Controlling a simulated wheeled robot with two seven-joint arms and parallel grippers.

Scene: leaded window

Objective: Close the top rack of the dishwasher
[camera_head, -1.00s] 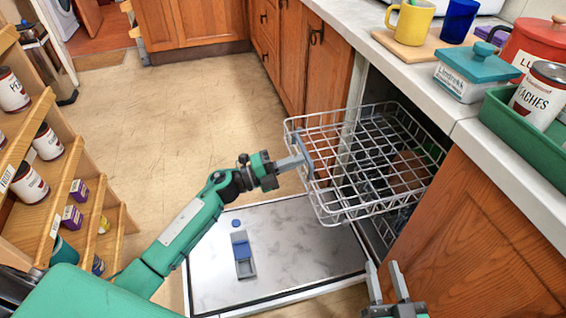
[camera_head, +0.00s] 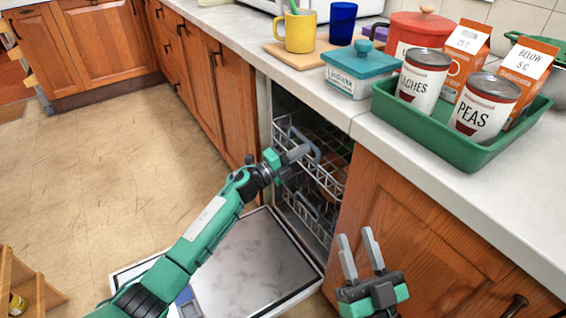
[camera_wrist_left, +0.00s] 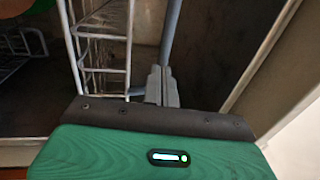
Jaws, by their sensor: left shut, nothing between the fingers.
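The dishwasher's top rack (camera_head: 326,180) is a wire basket, and it now sits largely inside the dishwasher opening, its front near the mouth. A grey-blue handle shows on its front. My left gripper (camera_head: 303,152) is shut and empty, its tips at the rack's front by the handle; I cannot tell whether they touch. In the left wrist view, the shut fingers (camera_wrist_left: 161,88) are beside the rack's white wires (camera_wrist_left: 100,50). My right gripper (camera_head: 359,245) is open and empty, in front of the wooden cabinet to the right of the dishwasher.
The dishwasher door (camera_head: 255,258) lies folded down below my left arm. A lower rack (camera_head: 308,215) is inside. The counter above holds a green tray (camera_head: 455,150) of cans and cartons, a teal-lidded box (camera_head: 350,85) and a yellow mug (camera_head: 300,32).

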